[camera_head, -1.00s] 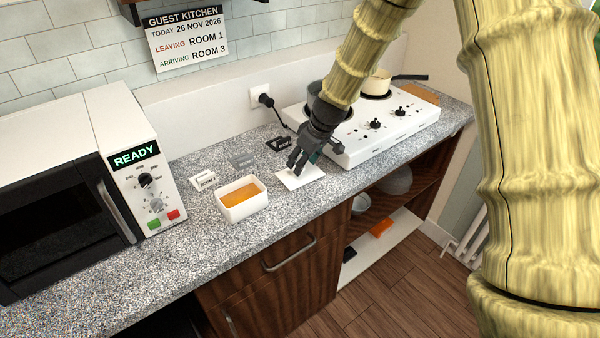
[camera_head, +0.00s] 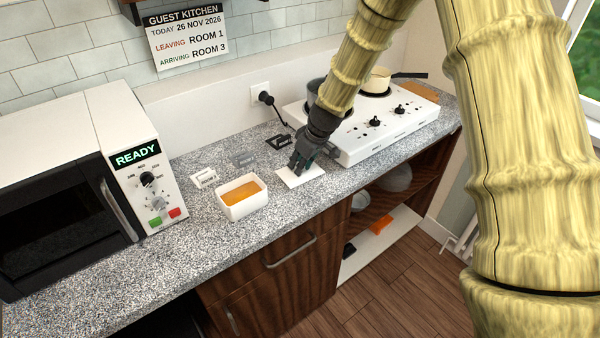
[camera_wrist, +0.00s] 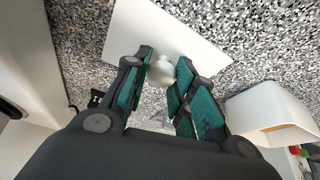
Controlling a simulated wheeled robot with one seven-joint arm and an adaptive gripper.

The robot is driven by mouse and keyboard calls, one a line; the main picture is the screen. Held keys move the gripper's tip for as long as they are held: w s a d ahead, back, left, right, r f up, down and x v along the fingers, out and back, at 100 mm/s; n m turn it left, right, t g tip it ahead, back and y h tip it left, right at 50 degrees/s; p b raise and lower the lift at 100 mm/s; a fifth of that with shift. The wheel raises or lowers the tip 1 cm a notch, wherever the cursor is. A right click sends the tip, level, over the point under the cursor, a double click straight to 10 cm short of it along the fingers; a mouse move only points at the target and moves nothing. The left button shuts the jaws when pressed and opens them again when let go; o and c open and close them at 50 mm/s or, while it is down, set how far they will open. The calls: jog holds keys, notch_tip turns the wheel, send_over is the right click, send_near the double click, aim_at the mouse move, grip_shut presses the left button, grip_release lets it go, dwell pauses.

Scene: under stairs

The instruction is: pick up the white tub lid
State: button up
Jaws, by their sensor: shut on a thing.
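The white tub lid (camera_head: 290,179) is a flat white plate lying on the speckled counter, between the open white tub and the hob. In the wrist view the lid (camera_wrist: 150,30) has a round whitish knob (camera_wrist: 161,70) on it. My gripper (camera_head: 299,168) is over the lid, pointing down. In the wrist view its teal-padded fingers (camera_wrist: 163,77) stand on both sides of the knob and are shut on it. The lid looks to be resting on the counter; I cannot tell any gap beneath it.
The white tub (camera_head: 242,205) with orange contents stands left of the lid. Small tent cards, one reading a room label (camera_head: 205,177), stand behind the tub. The white hob (camera_head: 385,125) with pots is close on the right. A microwave (camera_head: 75,190) stands at the left.

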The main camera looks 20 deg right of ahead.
jog(key=shift+r, duration=0.1)
jog(key=shift+r+b, duration=0.7)
jog(key=shift+r, duration=0.65)
jog(key=shift+s+r, duration=0.1)
jog(key=shift+r, duration=0.2)
jog(key=s+r+b, duration=0.1)
jog(key=s+b, duration=0.3)
jog(key=s, duration=1.1)
jog(key=shift+s+a+r, duration=0.2)
jog(key=shift+s+r, duration=0.1)
jog(key=shift+s, duration=0.1)
jog(key=shift+o, duration=0.3)
grip_shut()
